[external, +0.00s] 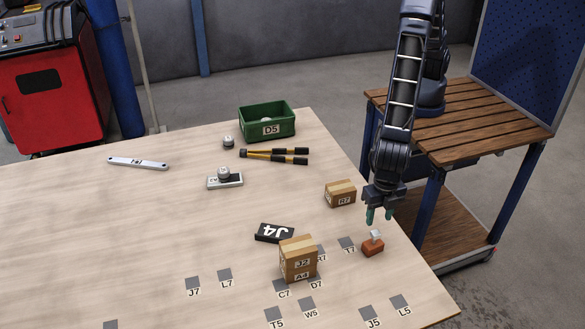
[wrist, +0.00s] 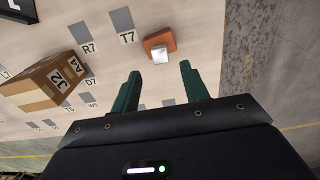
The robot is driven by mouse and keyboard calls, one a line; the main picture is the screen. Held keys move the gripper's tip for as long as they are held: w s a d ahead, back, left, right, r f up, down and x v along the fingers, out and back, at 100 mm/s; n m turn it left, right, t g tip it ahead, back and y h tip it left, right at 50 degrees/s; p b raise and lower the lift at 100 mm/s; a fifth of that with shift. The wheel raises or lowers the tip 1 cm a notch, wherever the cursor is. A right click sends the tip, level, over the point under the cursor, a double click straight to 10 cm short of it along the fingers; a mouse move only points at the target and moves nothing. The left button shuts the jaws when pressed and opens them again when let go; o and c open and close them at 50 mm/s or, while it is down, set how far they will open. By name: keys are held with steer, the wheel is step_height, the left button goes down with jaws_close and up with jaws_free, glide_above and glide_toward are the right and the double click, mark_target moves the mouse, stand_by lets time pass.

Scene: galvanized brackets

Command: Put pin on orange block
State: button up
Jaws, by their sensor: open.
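The orange block (external: 372,248) lies near the right edge of the wooden table, and also shows at the top middle of the wrist view (wrist: 153,39). A small light metallic piece, which looks like the pin (external: 376,236), is on top of the block; it shows as a bright square in the wrist view (wrist: 160,54). I cannot tell whether it is seated in the block. My gripper (external: 379,214) is open and empty, pointing down a little above and behind the block. In the wrist view its green fingers (wrist: 160,72) are apart, with the pin just beyond the gap.
A black J4 piece (external: 274,233) and a green bin D5 (external: 267,122) are farther off.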

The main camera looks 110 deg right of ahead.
mark_target(374, 231)
steer(key=shift+r, duration=2.2)
steer(key=s+d+r+m+t, duration=0.2)
steer(key=d+r+m, duration=0.6)
steer(key=d+r, duration=2.1)
steer(key=s+d+r+m+t, duration=0.1)
steer(key=s+d+r+m, duration=0.15)
steer(key=s+d, duration=0.35)
steer(key=s+d+r+m, duration=0.1)
steer(key=s+d+m, duration=0.25)
steer(key=d, duration=0.45)
steer(key=s+d+m, duration=0.2)
steer(key=s+d, duration=0.2)
steer(key=s, duration=0.3)
steer(key=s+d+m+t, duration=0.1)
steer(key=s+d+m, duration=0.1)
steer(key=s+d, duration=0.2)
steer(key=shift+s+d+t, duration=0.25)
steer(key=shift+s+t, duration=0.05)
steer(key=shift+s, duration=1.25)
